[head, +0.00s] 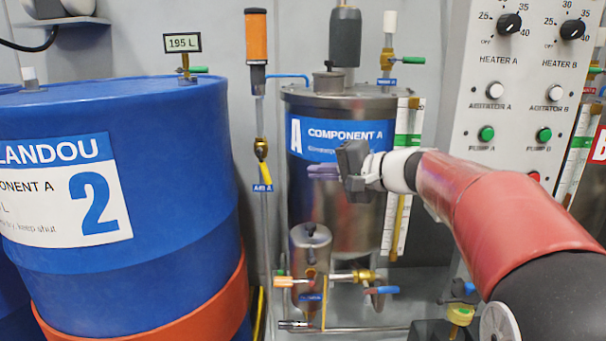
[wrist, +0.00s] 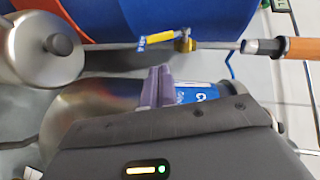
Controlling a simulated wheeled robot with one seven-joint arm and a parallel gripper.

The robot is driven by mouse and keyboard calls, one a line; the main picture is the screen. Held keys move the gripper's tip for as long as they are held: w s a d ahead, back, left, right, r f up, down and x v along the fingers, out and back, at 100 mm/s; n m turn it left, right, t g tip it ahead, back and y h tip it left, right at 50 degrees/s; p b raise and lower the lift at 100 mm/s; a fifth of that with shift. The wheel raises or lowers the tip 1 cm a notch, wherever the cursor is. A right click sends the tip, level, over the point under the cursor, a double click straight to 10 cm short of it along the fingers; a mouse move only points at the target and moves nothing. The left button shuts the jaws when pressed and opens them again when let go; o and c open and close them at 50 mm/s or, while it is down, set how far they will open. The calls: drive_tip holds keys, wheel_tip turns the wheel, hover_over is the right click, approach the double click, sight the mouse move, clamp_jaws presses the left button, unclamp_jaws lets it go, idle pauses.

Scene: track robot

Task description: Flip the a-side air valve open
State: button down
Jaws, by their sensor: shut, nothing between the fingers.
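The air valve (head: 261,150) is a small brass valve on the thin vertical pipe left of the Component A tank (head: 345,235). Its yellow lever (head: 263,172) hangs down along the pipe, with a small blue tag (head: 262,188) at its lower end. In the wrist view the brass body (wrist: 185,44) and the yellow lever (wrist: 157,39) lie just beyond my fingertips, the lever along the pipe. My gripper (head: 312,172) is shut and empty, its purple fingers pointing left in front of the tank. The fingertips (wrist: 160,70) are apart from the valve and lever.
A large blue drum (head: 190,140) stands left of the pipe. A control panel (head: 515,110) stands at right.

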sight(264, 169)
drive_tip(key=p+x, duration=0.1)
drive_tip(key=x, duration=0.9)
drive_tip(key=shift+r, duration=0.2)
drive_tip(key=shift+f, duration=0.1)
drive_tip(key=y+b, duration=0.1)
drive_tip(key=b, duration=0.4)
drive_tip(key=a+f+m+t+y+b, duration=0.1)
drive_tip(key=b, duration=0.5)
drive_tip(key=shift+a+f+m+y, duration=0.15)
drive_tip(key=shift+f+m+y, duration=0.05)
drive_tip(key=shift+m+y, duration=0.1)
drive_tip(key=shift+r+t, duration=0.2)
drive_tip(key=shift+t, duration=0.1)
